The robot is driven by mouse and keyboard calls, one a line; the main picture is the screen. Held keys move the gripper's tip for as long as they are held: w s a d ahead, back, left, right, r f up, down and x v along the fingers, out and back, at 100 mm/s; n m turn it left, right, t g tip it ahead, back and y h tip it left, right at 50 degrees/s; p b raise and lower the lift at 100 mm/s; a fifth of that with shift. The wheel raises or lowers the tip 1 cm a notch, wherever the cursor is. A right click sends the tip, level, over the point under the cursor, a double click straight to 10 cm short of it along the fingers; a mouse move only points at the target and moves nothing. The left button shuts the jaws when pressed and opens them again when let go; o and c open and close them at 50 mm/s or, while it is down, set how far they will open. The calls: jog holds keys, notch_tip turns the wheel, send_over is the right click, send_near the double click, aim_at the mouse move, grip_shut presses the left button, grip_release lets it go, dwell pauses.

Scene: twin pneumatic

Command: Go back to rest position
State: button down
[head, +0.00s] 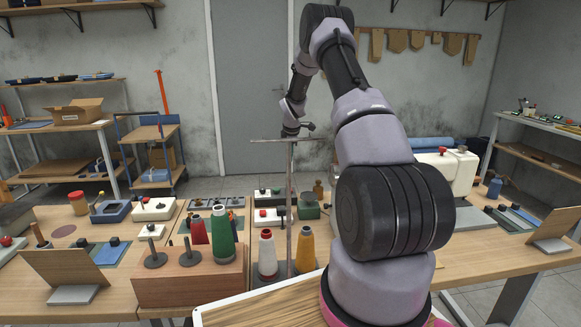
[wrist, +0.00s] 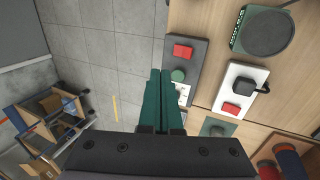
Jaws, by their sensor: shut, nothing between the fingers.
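My arm rises from the lower right of the head view, bends over at the top and hangs down over the back of the workbench (head: 80,300). The end of my arm is small and partly edge-on there, above the bench and in front of the grey door. In the wrist view my gripper (wrist: 159,76) shows two green fingers side by side, shut and with nothing between them. The fingers are apart from the things on the bench, beside a dark plate with a red block (wrist: 183,51) and a green knob.
The bench holds several thread cones (head: 267,255), a wooden block with pegs (head: 190,281) and small button boxes (head: 154,208). A thin metal stand (head: 291,210) rises near my arm's end. A blue-framed cart (head: 151,143) stands behind, with open floor beside it.

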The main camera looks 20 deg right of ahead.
jog(key=shift+r, duration=0.35)
jog(key=s+a+r+m+t, duration=0.1)
jog(key=s+a+r+m, duration=0.25)
jog(key=s+r, duration=0.4)
jog(key=s+a+r+m+y, duration=0.1)
jog(key=s+a+r+m, duration=0.3)
jog(key=r, duration=0.7)
jog(key=s+a+r+m+t, duration=0.1)
jog(key=s+a+r+m, duration=0.15)
jog(key=s+r, duration=0.55)
jog(key=s+a+r+m, duration=0.2)
jog(key=s+a+m, duration=0.1)
jog(key=s, duration=0.6)
jog(key=s+a+r+m+t+y, duration=0.1)
jog(key=s+a+r+m, duration=0.1)
jog(key=s, duration=0.7)
jog(key=s+a+r+m+y, duration=0.1)
jog(key=s+a+m, duration=0.3)
jog(key=s, duration=0.6)
jog(key=shift+r, duration=0.4)
